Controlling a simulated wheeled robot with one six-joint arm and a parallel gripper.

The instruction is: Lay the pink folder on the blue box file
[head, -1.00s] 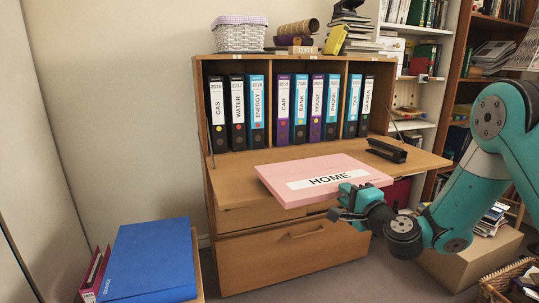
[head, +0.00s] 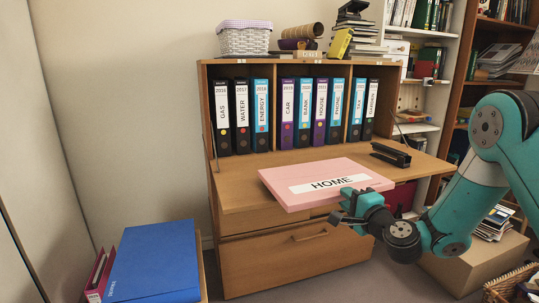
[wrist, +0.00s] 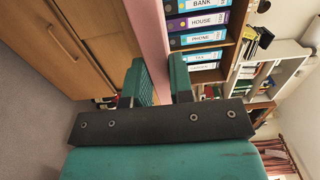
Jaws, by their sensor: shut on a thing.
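The pink folder (head: 328,179), labelled HOME, is flat and level at the front edge of the bureau's fold-down desk top. My gripper (head: 362,201) is shut on its near right edge. In the wrist view the pink folder (wrist: 152,45) runs between the two fingers of my gripper (wrist: 162,82). I cannot tell whether the folder still touches the desk top. The blue box file (head: 153,262) lies flat at the lower left, with its top bare. It is well away from my gripper.
The bureau (head: 240,191) has its desk top open, with a black stapler (head: 390,154) at the right and several upright binders (head: 300,113) behind. A dark red file (head: 98,275) sits beside the blue one. A cardboard box (head: 478,262) stands at the right.

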